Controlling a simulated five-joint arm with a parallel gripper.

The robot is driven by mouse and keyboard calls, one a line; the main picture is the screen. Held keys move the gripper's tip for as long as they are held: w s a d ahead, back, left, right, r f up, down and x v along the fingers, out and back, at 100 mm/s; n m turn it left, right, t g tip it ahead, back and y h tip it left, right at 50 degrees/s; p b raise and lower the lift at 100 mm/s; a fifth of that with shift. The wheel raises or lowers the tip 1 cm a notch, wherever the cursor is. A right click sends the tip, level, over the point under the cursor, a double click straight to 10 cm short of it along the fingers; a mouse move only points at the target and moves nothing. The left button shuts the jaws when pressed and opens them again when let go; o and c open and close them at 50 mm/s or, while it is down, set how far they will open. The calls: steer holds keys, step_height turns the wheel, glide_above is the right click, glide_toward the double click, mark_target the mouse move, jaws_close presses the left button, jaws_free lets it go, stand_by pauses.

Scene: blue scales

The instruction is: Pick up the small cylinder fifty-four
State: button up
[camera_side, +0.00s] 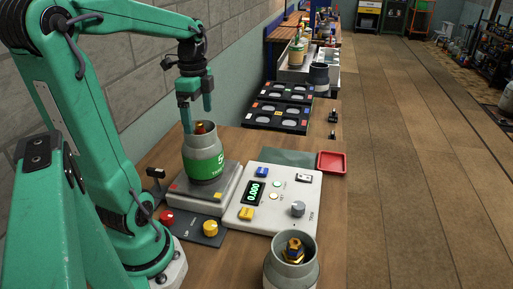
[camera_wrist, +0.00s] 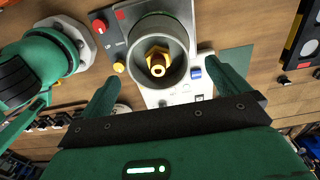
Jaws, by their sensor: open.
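A small grey cylinder with a green label band (camera_side: 204,158) stands upright on the scale's platform (camera_side: 228,178). A "5" shows on the label; the rest is too small to read. Its brass valve sits inside the collar, and the wrist view looks down on it (camera_wrist: 157,62). In the wrist view my gripper's fingers (camera_wrist: 158,76) stand apart on either side of the collar's lower part. I cannot tell whether either finger touches it.
A second grey cylinder (camera_side: 291,268) stands at the table's front. The scale's control panel (camera_side: 272,198) reads 0.000. A dark box with red and yellow buttons (camera_side: 197,230) lies in front of the scale. A red tray (camera_side: 332,162) and black trays (camera_side: 277,115) lie further back.

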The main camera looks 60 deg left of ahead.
mark_target(199, 122)
steer(key=shift+s+d+f, duration=0.1)
steer(key=shift+f, duration=2.5)
steer(key=c, duration=2)
steer(key=shift+r, duration=0.1)
steer(key=shift+r, duration=0.65)
step_height(199, 122, up, 3)
steer(key=shift+d, duration=0.1)
steer(key=w+d+r, duration=0.1)
steer(key=d+r, duration=0.5)
steer(key=d, duration=0.5)
steer(key=shift+w+d+r, duration=0.2)
steer(key=shift+w+r, duration=0.1)
steer(key=shift+w, duration=0.05)
